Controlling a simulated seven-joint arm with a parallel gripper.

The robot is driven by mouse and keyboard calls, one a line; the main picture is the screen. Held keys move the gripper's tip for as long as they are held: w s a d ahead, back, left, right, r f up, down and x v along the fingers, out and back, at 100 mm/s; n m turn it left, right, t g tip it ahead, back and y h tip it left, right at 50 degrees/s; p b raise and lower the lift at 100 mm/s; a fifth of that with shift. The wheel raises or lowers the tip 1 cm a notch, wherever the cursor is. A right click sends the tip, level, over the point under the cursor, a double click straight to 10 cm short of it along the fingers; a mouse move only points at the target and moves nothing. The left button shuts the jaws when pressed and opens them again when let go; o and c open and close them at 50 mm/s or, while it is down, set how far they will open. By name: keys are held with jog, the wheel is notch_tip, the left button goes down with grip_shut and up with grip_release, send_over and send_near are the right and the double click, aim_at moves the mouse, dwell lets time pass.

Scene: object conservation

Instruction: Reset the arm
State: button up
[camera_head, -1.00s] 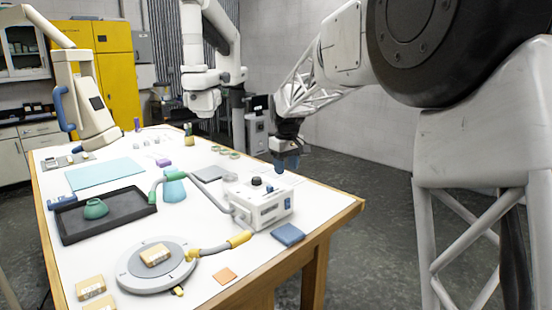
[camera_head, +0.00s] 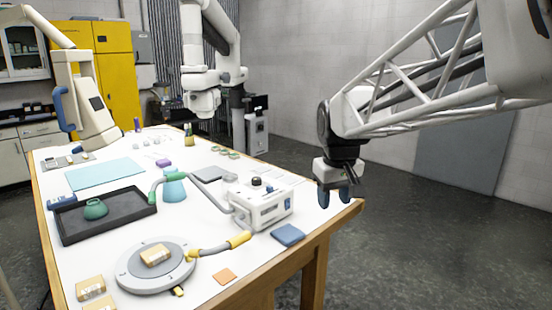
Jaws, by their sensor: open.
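My gripper (camera_head: 336,197) hangs at the end of my white lattice arm (camera_head: 420,85), pointing down near the right edge of the white table. Its two blue fingertips are apart with nothing between them. In the picture it shows just right of the white box-shaped device (camera_head: 262,205), clear of it. Whether the fingers are over the tabletop or just beyond its edge is hard to tell.
The table (camera_head: 215,268) holds a round grey plate (camera_head: 135,272) with a small box (camera_head: 155,255), a black tray (camera_head: 75,228) with a green vessel (camera_head: 95,209), a teal flask (camera_head: 174,188) and a blue pad (camera_head: 288,235). Open floor (camera_head: 430,240) lies at right.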

jog(key=s+d+f+m, duration=0.1)
jog(key=s+f, duration=0.2)
jog(key=s, duration=0.5)
jog(key=s+d+f+m, duration=0.1)
jog(key=s+d+f, duration=0.1)
jog(key=s, duration=0.7)
jog(key=s+d+f+m+t, duration=0.1)
jog(key=s+f, duration=0.3)
jog(key=s, duration=0.4)
jog(key=shift+s+d+f+m, duration=0.2)
jog(key=shift+s+d+m, duration=0.25)
jog(key=shift+d, duration=0.25)
